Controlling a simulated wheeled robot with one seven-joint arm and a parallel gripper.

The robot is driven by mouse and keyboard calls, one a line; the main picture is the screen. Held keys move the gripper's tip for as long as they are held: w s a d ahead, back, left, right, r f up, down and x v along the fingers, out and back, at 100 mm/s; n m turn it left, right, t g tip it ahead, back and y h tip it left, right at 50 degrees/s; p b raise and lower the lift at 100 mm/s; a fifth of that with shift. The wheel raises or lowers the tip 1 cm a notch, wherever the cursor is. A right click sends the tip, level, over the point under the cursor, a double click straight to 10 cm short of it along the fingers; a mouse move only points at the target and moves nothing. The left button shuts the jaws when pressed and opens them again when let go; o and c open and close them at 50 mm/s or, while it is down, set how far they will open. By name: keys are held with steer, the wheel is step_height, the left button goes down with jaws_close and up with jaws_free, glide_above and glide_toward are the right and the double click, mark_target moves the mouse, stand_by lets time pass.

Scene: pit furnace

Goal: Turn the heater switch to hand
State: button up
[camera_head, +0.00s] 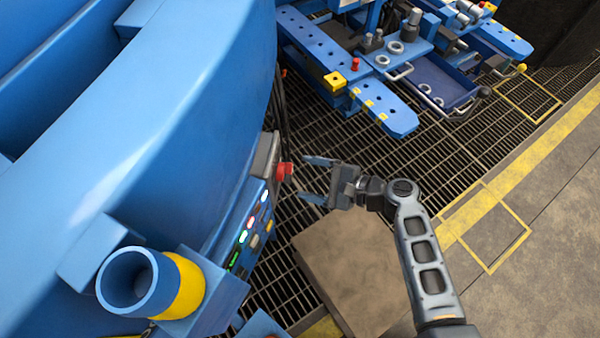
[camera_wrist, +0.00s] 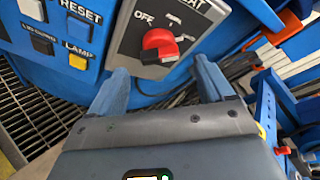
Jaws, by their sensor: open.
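The heater switch is a red rotary knob (camera_wrist: 158,41) on a grey plate (camera_wrist: 188,14) in the wrist view, with "OFF" to its left and a partly cut label ending in "AT" above. In the head view the red knob (camera_head: 284,171) sticks out from the blue panel. My gripper (camera_head: 318,179) is open and empty, its fingers facing the knob with a small gap. In the wrist view my gripper (camera_wrist: 160,85) has a finger at each side below the knob.
Buttons labelled RESET (camera_wrist: 78,28) and LAMP (camera_wrist: 77,61) sit left of the switch. A large blue furnace body (camera_head: 160,120) stands at left. A blue work stand (camera_head: 385,105) is at the back. Grating (camera_head: 350,140) covers the floor there.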

steer(key=shift+v, duration=2.05)
